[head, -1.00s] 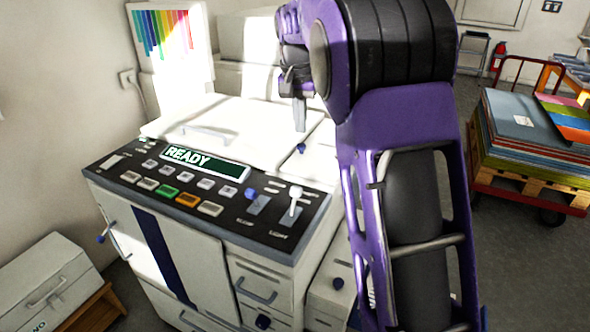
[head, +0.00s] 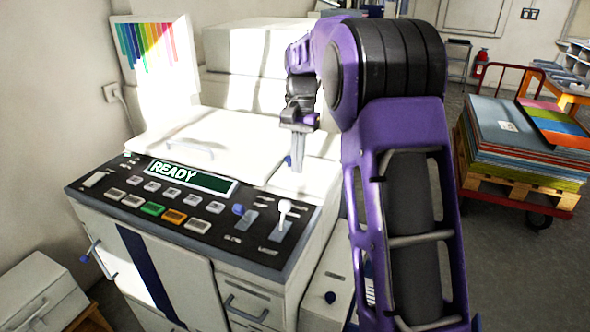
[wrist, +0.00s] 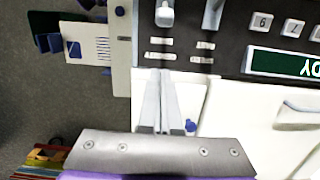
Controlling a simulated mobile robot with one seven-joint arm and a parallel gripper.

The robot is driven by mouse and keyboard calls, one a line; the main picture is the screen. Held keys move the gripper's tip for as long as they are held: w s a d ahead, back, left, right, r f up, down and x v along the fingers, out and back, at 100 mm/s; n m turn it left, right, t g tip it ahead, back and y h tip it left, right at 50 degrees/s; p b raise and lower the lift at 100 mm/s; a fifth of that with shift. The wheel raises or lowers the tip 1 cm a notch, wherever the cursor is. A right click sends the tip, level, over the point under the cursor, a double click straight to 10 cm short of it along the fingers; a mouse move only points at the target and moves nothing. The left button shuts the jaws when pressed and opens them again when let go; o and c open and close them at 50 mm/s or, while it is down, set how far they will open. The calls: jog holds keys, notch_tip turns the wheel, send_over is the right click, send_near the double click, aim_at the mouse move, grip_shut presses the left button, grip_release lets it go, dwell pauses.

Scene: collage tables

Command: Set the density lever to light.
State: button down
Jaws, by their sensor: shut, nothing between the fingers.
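The density lever (head: 285,205) is a white-knobbed lever in a slot at the right end of the dark control panel, with "LIGHT" printed below its slot. A blue-knobbed lever (head: 239,210) stands left of it. My gripper (head: 297,168) is shut and empty, pointing down behind the panel, above the machine's right top. In the wrist view my gripper (wrist: 161,85) shows its thin fingers together, short of the white lever (wrist: 165,14) at the top edge. No contact is visible. The exact lever setting is hard to read.
The READY display (head: 190,177) and several buttons fill the panel's left and middle. A small blue knob (wrist: 190,126) sits on the white top close beside my fingers. A cart with stacked boards (head: 515,145) stands off to the right.

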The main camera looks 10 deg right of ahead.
aim_at(284, 203)
jog(key=f, duration=0.5)
jog(key=f+b, duration=0.1)
jog(key=f, duration=0.1)
jog(key=shift+s+a+f, duration=0.25)
jog(key=shift+s+f, duration=0.05)
jog(key=shift+s, duration=0.05)
jog(key=shift+s+a, duration=0.2)
jog(key=shift+s+a+r, duration=0.35)
jog(key=shift+s+a, duration=0.1)
jog(key=shift+s, duration=0.2)
jog(key=shift+s+a+r, duration=0.3)
jog(key=shift+s+a, duration=0.15)
jog(key=shift+s, duration=0.15)
jog(key=shift+s+a+r+t+h+b, duration=0.2)
jog(key=shift+s+t+h+b, duration=0.15)
jog(key=shift+b, duration=0.25)
jog(key=s+t+h+b, duration=0.1)
jog(key=b, duration=0.1)
jog(key=s+a+t+h+b, duration=0.1)
jog(key=t+b, duration=0.1)
jog(key=shift+a+r, duration=0.3)
jog(key=shift+s+a+r+b, duration=0.1)
jog(key=shift+s+r+b, duration=0.1)
jog(key=shift+b, duration=0.25)
jog(key=shift+s+a+r, duration=0.2)
jog(key=shift+s+a, duration=0.45)
jog(key=shift+s, duration=0.25)
